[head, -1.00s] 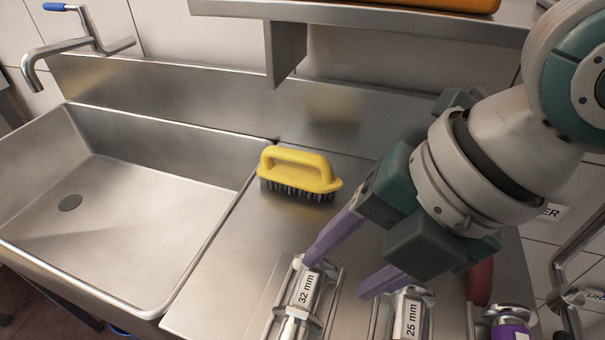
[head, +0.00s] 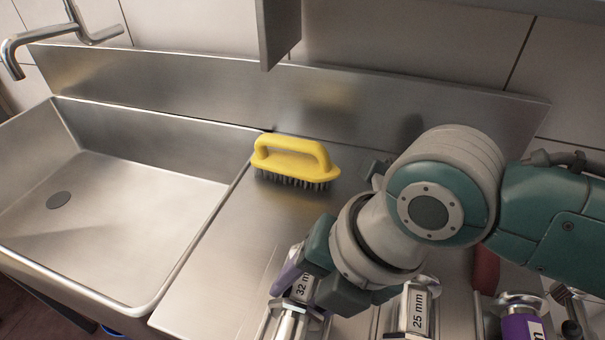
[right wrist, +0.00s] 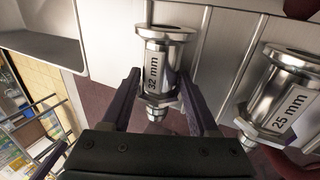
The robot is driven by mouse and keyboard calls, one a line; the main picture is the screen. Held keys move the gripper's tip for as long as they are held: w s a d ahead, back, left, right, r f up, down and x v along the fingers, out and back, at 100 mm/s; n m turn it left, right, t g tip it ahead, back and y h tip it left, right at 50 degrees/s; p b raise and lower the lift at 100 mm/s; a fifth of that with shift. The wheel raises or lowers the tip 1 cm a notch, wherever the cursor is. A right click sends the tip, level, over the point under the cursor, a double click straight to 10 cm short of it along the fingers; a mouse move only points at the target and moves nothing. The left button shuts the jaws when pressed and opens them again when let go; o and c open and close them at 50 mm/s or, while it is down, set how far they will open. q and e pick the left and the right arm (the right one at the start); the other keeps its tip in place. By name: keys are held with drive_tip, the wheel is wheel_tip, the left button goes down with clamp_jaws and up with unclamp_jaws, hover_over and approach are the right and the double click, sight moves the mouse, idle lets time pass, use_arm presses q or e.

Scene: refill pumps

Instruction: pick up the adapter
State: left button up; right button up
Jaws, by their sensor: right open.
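The steel adapter labelled 32 mm (head: 301,287) stands at the front of the counter, partly covered by my right gripper (head: 299,292). In the right wrist view, the open fingers of my right gripper (right wrist: 160,82) stand on either side of the 32 mm adapter (right wrist: 158,72), with the label between them. I cannot tell whether either finger touches it. The similar 25 mm adapter (head: 418,309) stands to the right; it also shows in the right wrist view (right wrist: 284,100). My left gripper is not in view.
A yellow brush (head: 295,160) lies behind on the steel counter (head: 222,240). A sink (head: 120,220) is on the left. A purple-banded fitting (head: 521,325) and a red object (head: 486,270) are at the right.

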clamp_jaws()
idle(0.4)
